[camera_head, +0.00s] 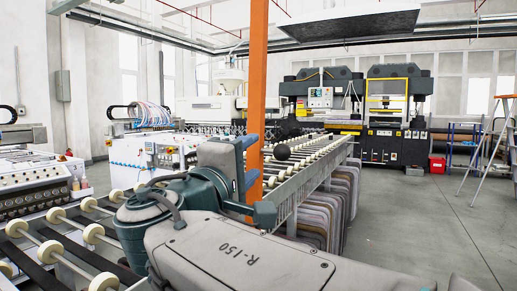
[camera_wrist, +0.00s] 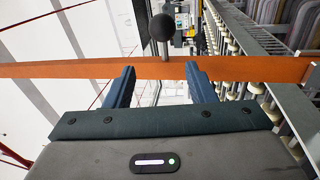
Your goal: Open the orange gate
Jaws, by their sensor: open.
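The orange gate shows as a tall upright orange bar (camera_head: 257,80) in the head view, just beyond my gripper (camera_head: 254,175). In the wrist view the orange bar (camera_wrist: 60,69) runs across the picture, just past my fingertips. A black ball knob (camera_head: 281,152) shows right of the bar in the head view. In the wrist view the knob (camera_wrist: 162,27) lies beyond the bar, on a short stem lined up between my fingers. My gripper (camera_wrist: 160,78) is open with nothing between its blue fingers. Whether a fingertip touches the bar I cannot tell.
A roller conveyor (camera_head: 330,147) with white wheels runs behind the bar, and another roller bed (camera_head: 60,225) lies at lower left. Black press machines (camera_head: 395,115) stand at the back. A stepladder (camera_head: 490,140) stands at right.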

